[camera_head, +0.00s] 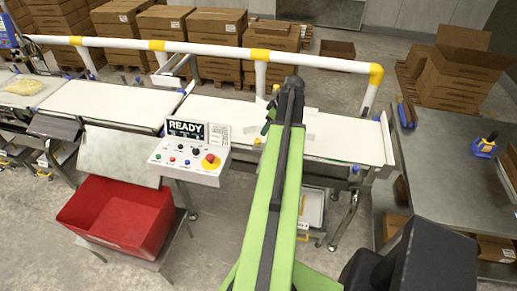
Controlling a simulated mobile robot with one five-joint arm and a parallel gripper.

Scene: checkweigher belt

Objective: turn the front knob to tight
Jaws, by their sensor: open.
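A small yellow knob-like part (257,141) shows at the front edge of the right-hand white belt (345,135). It is too small for me to read its setting or to be sure that it is the front knob. My green arm reaches up over this belt. My gripper (268,118) is at its far end, above the belt and slightly beyond the yellow part. It is open, seems empty and appears apart from that part. My own arm hides some of the belt and its front edge.
The control box (190,153) with a READY display and red stop button stands left of my arm. A red bin (117,215) sits below it. A white and yellow rail (215,50) runs behind the belts. A grey table (455,185) is at right; cartons (215,25) line the back.

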